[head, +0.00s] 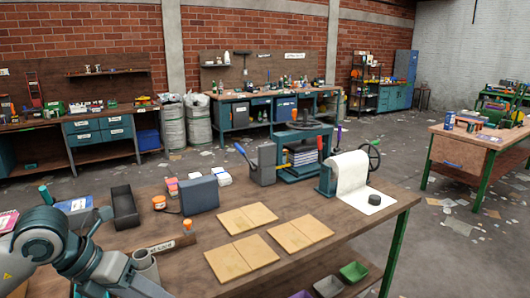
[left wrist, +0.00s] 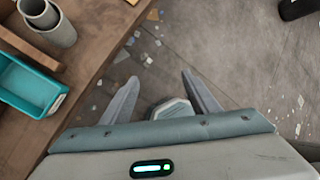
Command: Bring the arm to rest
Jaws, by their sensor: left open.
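My left arm (head: 65,245) comes in at the lower left of the head view, bent beside the near left part of the wooden workbench. Its gripper is not clearly visible there. In the left wrist view my left gripper (left wrist: 160,78) has its two fingers spread apart with nothing held between them. It hangs over the grey concrete floor, just off the bench edge. My right gripper is in neither view.
The workbench (head: 330,205) carries tan boards (head: 240,258), a black tray (head: 124,207), a paper roll (head: 350,172) and a press (head: 303,150). In the left wrist view, grey cups (left wrist: 50,22) and a teal bin (left wrist: 30,85) are left of the gripper. Floor right of the bench edge is mostly clear.

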